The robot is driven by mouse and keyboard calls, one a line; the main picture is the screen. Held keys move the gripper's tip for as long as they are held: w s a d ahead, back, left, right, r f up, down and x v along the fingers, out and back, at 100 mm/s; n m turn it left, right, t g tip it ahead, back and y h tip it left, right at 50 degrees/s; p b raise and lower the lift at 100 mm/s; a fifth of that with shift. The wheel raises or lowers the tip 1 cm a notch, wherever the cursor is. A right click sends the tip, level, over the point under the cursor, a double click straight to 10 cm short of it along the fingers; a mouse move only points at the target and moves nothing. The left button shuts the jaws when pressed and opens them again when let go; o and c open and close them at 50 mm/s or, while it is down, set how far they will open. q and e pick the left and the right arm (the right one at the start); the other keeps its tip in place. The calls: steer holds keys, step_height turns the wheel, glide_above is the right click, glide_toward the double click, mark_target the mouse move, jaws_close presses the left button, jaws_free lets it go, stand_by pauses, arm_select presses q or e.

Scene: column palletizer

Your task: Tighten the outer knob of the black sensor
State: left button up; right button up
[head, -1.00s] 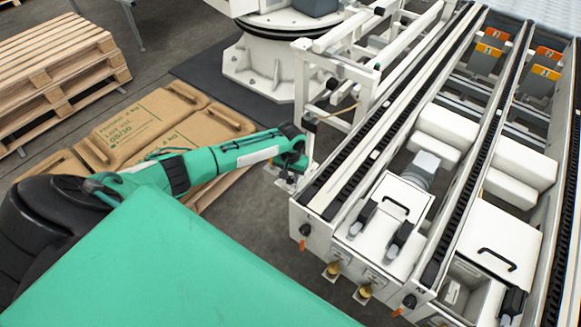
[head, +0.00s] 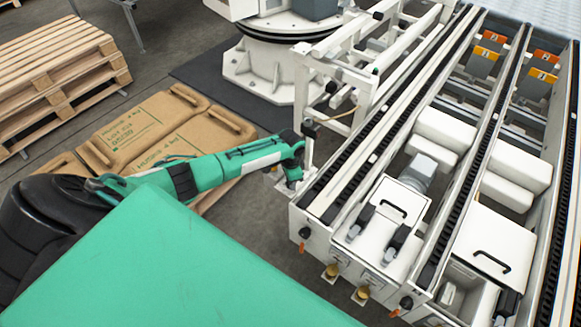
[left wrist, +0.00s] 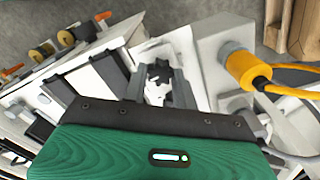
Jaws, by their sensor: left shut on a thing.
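My left arm reaches across to the near left corner of the white conveyor frame, and my left gripper (head: 292,184) points down there. In the left wrist view the two grey fingers (left wrist: 160,88) stand on either side of a dark star-shaped knob (left wrist: 160,71), and the gripper is shut on it. The black sensor's body is mostly hidden behind the fingers and the gripper housing, and I cannot tell its outer knob from any other. A small black block (head: 311,130) sits on the white post just beyond the gripper. My right gripper is not in view.
A yellow connector (left wrist: 240,68) with a yellow cable is close to the right of the fingers. The conveyor frame (head: 318,228) with brass and orange-black fittings fills the right.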

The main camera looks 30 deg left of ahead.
arm_select(q)
steer(key=shift+m, duration=0.3)
steer(key=shift+d, duration=0.1)
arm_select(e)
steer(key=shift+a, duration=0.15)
arm_select(q)
steer(key=o, duration=1)
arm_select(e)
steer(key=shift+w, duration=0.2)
arm_select(q)
steer(key=shift+r, duration=0.1)
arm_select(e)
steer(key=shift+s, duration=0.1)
arm_select(q)
steer(key=shift+r, duration=0.4)
step_height(320, 180, up, 13)
steer(key=shift+f, duration=0.1)
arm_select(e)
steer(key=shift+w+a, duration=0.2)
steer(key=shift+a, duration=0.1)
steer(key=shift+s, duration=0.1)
